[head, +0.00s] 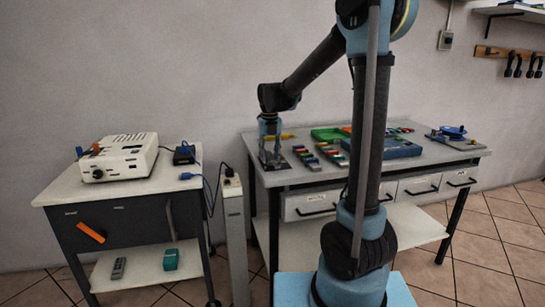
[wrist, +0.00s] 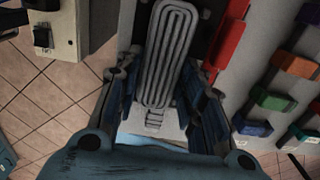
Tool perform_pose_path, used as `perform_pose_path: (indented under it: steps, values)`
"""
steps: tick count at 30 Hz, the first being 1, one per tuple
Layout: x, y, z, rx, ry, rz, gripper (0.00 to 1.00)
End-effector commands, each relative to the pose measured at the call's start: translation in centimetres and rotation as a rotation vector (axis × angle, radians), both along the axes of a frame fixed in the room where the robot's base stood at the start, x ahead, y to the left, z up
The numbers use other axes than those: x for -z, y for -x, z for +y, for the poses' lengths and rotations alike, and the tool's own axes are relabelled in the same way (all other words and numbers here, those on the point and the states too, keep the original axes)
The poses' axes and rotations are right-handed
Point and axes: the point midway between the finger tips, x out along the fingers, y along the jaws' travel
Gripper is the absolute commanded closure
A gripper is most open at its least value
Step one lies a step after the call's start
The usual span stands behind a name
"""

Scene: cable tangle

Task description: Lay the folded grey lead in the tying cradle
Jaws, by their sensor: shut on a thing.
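The folded grey lead (wrist: 166,55) shows in the wrist view as a long flat bundle of parallel loops. It lies lengthwise between the two blue fingers of my gripper (wrist: 165,100), which is shut on it. Below its lower end is a pale plate (wrist: 150,133) with a small ladder-like part; I cannot tell whether this is the tying cradle or whether the lead touches it. In the head view my gripper (head: 270,152) points down low over the left end of the workbench (head: 425,152). The lead cannot be made out there, and the fingers hide what is under them.
Rows of coloured blocks (head: 305,157) lie just right of my gripper. A red bar (wrist: 228,35) runs close beside the right finger. A green tray (head: 328,134) and a blue tray (head: 400,148) stand farther right. A side table (head: 58,190) with a white device (head: 120,157) is at left.

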Motion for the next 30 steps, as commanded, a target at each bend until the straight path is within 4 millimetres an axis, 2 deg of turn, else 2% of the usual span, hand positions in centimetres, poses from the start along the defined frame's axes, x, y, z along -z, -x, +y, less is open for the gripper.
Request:
perform_pose_path:
  steps: [25, 26, 29, 30]
  values:
    - [0.88, -0.01, 0.04, -0.001, 0.0, 0.0, 0.9]
    - [0.88, -0.01, 0.04, -0.001, 0.0, 0.0, 0.62]
    - [0.89, 0.0, 0.04, -0.001, 0.0, 0.0, 0.4]
    - [0.89, 0.0, 0.04, -0.001, 0.0, 0.0, 0.4]
